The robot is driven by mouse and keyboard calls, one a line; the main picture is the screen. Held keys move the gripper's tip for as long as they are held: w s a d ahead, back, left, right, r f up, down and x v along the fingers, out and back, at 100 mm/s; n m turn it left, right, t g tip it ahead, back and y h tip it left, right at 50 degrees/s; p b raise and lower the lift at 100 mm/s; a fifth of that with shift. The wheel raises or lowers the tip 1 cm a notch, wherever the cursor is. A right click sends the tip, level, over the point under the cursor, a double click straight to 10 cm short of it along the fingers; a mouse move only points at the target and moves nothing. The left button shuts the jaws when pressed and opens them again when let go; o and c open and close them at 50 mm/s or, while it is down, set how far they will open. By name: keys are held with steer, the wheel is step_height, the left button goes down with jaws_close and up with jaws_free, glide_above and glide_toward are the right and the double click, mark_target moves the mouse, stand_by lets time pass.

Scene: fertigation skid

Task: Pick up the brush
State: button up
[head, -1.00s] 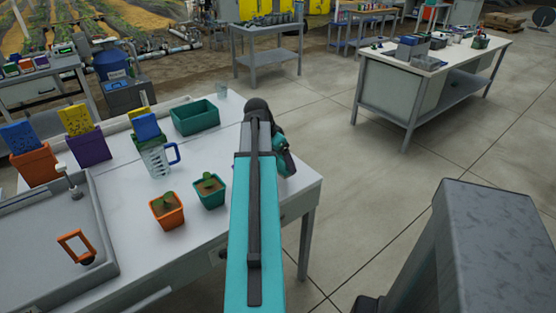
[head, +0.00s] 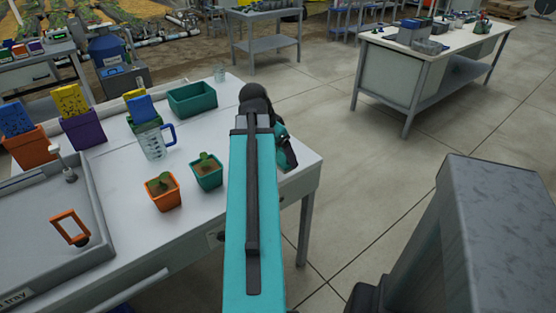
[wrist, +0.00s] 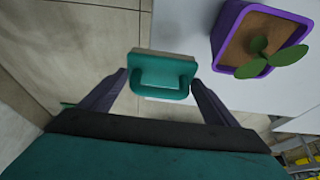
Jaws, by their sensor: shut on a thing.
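The brush (wrist: 163,75) shows in the wrist view as a teal block with a teal loop handle and a thin brownish strip along its far side. My gripper (wrist: 160,78) has one dark finger at each side of it and is shut on it. Whether the brush still touches the table (wrist: 190,115) is hard to tell; it is seen over the table's edge, partly over the floor.
A purple pot with a seedling (wrist: 262,45) stands right of the brush in the wrist view. In the head view, an orange pot (head: 163,194), a teal pot (head: 206,176), a jug (head: 153,143) and a green bin (head: 192,99) stand left of my arm. Floor lies to the right.

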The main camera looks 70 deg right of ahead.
steer(key=shift+s+a+f+b, duration=0.15)
steer(key=shift+f+b, duration=0.1)
steer(key=shift+b, duration=0.55)
steer(key=a+b, duration=0.1)
steer(key=b, duration=0.2)
steer(key=shift+s+r, duration=0.1)
steer(key=shift+a+b, duration=0.15)
steer(key=shift+b, duration=0.25)
steer(key=shift+s+a+r, duration=0.15)
steer(key=shift+r, duration=0.05)
